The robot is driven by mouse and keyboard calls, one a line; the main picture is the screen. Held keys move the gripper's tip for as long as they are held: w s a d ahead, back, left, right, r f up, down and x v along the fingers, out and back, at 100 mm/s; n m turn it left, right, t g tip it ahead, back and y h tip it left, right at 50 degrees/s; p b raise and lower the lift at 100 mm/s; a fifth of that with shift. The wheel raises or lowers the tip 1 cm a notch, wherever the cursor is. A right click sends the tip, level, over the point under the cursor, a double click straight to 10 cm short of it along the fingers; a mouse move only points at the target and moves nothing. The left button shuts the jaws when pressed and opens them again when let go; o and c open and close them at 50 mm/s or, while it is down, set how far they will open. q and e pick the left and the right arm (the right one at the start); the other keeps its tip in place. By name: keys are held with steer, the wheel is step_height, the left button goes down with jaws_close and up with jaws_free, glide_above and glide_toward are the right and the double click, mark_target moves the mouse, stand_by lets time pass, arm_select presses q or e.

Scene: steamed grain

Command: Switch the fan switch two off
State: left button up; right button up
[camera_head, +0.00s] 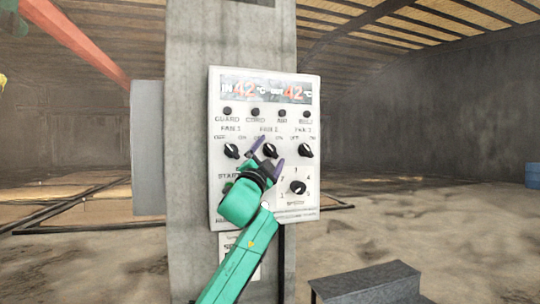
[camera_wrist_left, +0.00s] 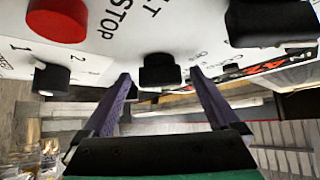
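The fan 2 switch (camera_head: 270,150) is a black rotary knob in the middle of the fan row on the white control panel (camera_head: 215,120). My left gripper (camera_head: 271,150) is open in front of it, its purple fingers spread diagonally. Touching the knob or not cannot be told. My right gripper is not in view.
The fan 1 knob (camera_head: 231,151) and fan 3 knob (camera_head: 305,150) flank fan 2. The speed knob (camera_head: 297,187) is below. A red button (camera_wrist_left: 58,18) shows in the left wrist view. The panel is on a concrete pillar (camera_head: 190,60). A metal box (camera_head: 365,283) stands lower right.

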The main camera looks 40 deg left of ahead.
arm_select(q)
steer(key=shift+s+f+b, duration=0.25)
steer(key=shift+b, duration=0.05)
steer(key=b+v, duration=0.7)
steer(key=v, duration=0.7)
steer(key=shift+d+r, duration=0.1)
steer(key=shift+r, duration=0.05)
